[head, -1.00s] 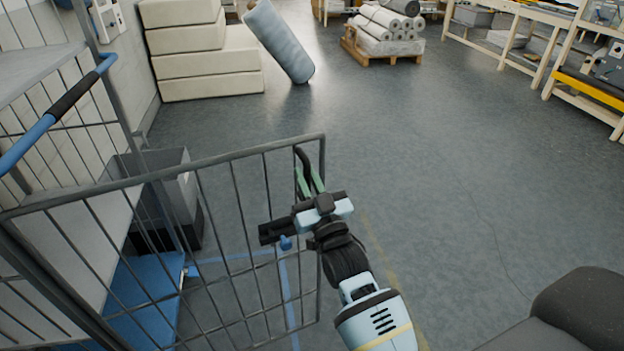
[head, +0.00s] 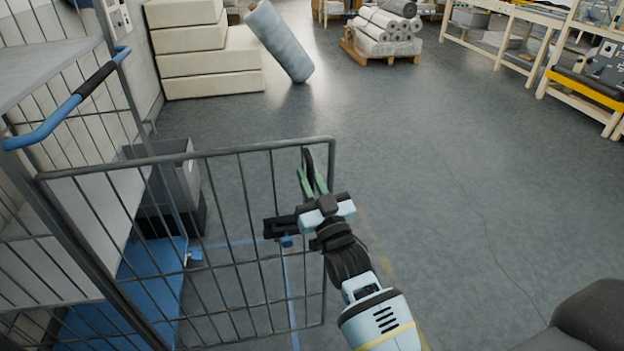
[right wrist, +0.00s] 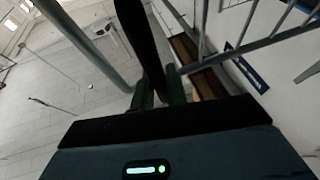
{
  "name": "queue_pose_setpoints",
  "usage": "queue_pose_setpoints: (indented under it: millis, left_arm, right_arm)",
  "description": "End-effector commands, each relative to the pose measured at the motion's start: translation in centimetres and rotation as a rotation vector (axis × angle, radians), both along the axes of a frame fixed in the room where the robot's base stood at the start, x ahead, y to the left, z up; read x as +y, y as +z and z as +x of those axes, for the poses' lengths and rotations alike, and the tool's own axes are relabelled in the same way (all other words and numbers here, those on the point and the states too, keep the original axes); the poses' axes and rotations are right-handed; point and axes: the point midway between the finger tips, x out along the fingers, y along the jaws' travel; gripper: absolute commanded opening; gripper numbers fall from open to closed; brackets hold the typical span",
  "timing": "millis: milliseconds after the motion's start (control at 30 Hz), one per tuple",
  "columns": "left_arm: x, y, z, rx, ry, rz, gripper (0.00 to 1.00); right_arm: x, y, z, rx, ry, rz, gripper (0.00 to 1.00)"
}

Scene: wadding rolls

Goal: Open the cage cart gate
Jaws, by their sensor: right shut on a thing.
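The cage cart gate (head: 232,149) is a grey wire-mesh panel standing out from the cart's left-hand frame across the lower left of the head view. A dark upright handle (head: 308,158) sits near its free end; it also shows in the right wrist view (right wrist: 138,40). My right gripper (head: 313,182) has its green fingers shut on this handle. The fingers (right wrist: 158,92) show on both sides of the dark bar in the wrist view. The cage cart has a blue push handle (head: 52,127), pale shelves and a blue base (head: 150,290). My left gripper is not in view.
A grey box (head: 178,175) stands on the floor behind the gate. Cream foam blocks (head: 205,75) and a leaning blue-grey roll (head: 279,42) are at the back. A pallet of white rolls (head: 385,30) and wooden shelving (head: 520,60) stand farther off.

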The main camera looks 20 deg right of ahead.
Motion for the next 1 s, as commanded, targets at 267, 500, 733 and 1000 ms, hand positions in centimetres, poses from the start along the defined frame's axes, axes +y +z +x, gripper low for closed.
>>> queue_pose_setpoints:
  millis: [267,500,733,1000]
  left_arm:
    - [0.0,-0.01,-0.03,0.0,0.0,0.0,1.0]
    - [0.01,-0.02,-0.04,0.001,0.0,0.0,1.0]
    - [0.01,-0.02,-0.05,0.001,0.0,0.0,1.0]
    - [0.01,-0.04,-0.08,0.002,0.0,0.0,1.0]
  right_arm:
    - [0.09,-0.07,0.02,0.001,0.002,0.001,0.0]
    - [0.08,-0.07,0.03,0.001,0.002,0.001,0.0]
    - [0.07,-0.03,0.02,0.0,0.001,0.001,0.36]
    - [0.06,-0.1,-0.15,0.0,0.001,0.001,0.36]
